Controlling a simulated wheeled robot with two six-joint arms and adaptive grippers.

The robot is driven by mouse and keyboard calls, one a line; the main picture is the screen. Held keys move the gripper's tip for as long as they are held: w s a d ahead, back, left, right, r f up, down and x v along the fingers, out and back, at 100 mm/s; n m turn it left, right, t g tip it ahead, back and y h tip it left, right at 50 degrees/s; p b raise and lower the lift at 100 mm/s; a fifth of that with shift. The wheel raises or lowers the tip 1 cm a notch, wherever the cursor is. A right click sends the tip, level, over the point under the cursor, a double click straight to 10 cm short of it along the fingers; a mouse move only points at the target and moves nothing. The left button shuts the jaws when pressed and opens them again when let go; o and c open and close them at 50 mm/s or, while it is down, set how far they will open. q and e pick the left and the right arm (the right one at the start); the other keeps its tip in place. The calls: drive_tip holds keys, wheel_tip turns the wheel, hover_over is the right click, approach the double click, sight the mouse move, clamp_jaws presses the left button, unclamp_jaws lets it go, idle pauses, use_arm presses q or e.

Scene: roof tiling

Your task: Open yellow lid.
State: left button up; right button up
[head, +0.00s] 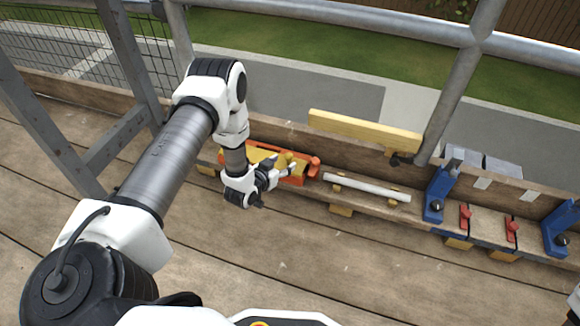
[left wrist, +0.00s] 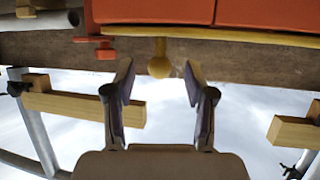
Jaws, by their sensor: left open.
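The yellow lid (head: 250,155) lies on a long orange box (head: 291,181) on the plank ledge, partly hidden by my left arm. It appears shut. A round yellow knob (head: 290,157) stands at its edge and also shows in the left wrist view (left wrist: 159,62). My left gripper (head: 281,170) is at the box, fingers toward the knob. In the left wrist view my left gripper (left wrist: 160,76) is open, with the knob centred between or just beyond its fingertips. I see no clear contact.
Right of the box, a white rod (head: 367,188) lies along the ledge. Beyond it are blue brackets (head: 438,194), red clips (head: 465,216) and grey pieces (head: 485,165). A yellow beam (head: 364,130) and metal scaffold poles stand behind. The plank floor in front is clear.

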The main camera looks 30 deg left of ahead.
sight(289, 159)
use_arm(q)
drive_tip(key=b+x, duration=0.2)
drive_tip(key=x, duration=0.2)
drive_tip(key=shift+w+f, duration=0.15)
drive_tip(key=shift+f, duration=0.15)
drive_tip(key=shift+w, duration=0.15)
drive_tip(key=shift+r, duration=0.1)
use_arm(e)
drive_tip(key=f, duration=0.3)
drive_tip(key=shift+w+f, duration=0.1)
drive_tip(key=shift+w, duration=0.2)
